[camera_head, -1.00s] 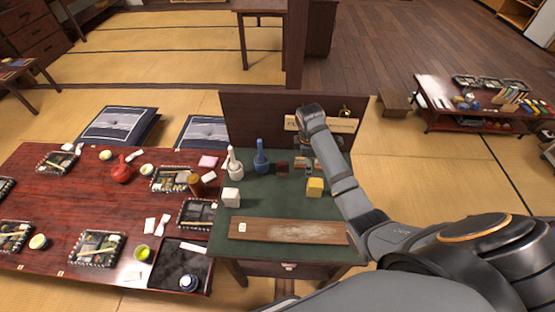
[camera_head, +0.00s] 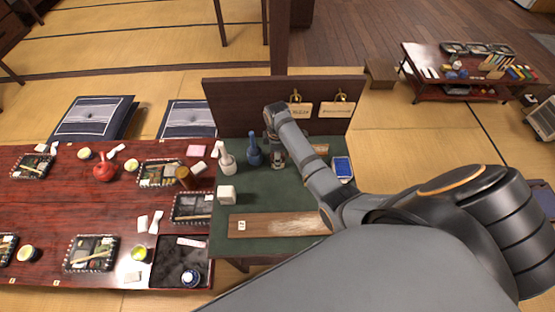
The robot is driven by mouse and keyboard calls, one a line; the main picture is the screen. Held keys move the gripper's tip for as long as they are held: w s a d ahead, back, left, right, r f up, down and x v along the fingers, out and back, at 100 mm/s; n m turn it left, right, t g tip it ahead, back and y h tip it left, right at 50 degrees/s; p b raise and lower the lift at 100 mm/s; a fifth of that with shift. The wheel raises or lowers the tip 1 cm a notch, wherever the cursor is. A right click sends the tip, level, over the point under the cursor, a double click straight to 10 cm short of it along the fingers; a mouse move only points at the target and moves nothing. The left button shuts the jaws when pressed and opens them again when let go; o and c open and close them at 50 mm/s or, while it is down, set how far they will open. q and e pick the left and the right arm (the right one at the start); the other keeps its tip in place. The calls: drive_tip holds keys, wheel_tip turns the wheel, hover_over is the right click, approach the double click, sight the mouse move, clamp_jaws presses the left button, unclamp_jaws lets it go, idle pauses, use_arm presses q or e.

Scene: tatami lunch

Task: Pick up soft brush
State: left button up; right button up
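I cannot clearly make out a soft brush in the head view. My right arm reaches across the green-topped bench (camera_head: 222,246) from the right. My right gripper (camera_head: 277,160) is over the back of the bench, just right of a blue bottle-shaped item (camera_head: 254,150). Its fingers are small and partly hidden, so I cannot tell whether it is open or holds something. A pale wooden piece (camera_head: 321,149) lies behind the arm. A long brown board (camera_head: 255,225) with a whitish streak lies at the bench's front, partly covered by the arm. My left gripper is not in view.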

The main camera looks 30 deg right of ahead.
wheel_tip(320, 180, down, 2)
drive_tip(key=shift+s+f, duration=0.15)
drive_tip(key=shift+f, duration=0.45)
drive_tip(key=c, duration=0.9)
clamp_jaws()
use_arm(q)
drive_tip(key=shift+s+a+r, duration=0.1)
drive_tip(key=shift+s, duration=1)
use_arm(e)
drive_tip(key=shift+r, duration=0.1)
